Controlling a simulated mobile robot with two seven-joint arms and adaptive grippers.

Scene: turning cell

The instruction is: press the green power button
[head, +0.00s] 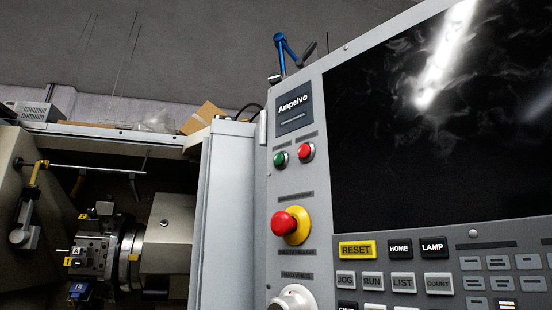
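The green power button (280,159) is a small round button on the grey control panel (262,225), below the dark Ampelvo label plate (294,108). A small red button (306,152) sits just to its right. The screen (430,130) to the right is dark, with a bright glare on it. Neither of my grippers shows in the head view.
A red mushroom-shaped stop knob (286,223) on a yellow base sticks out below the two buttons. A pale rotary dial (293,299) is under it. Labelled keys, such as the yellow RESET key (357,250), line the lower panel. The machine's open work area is at left.

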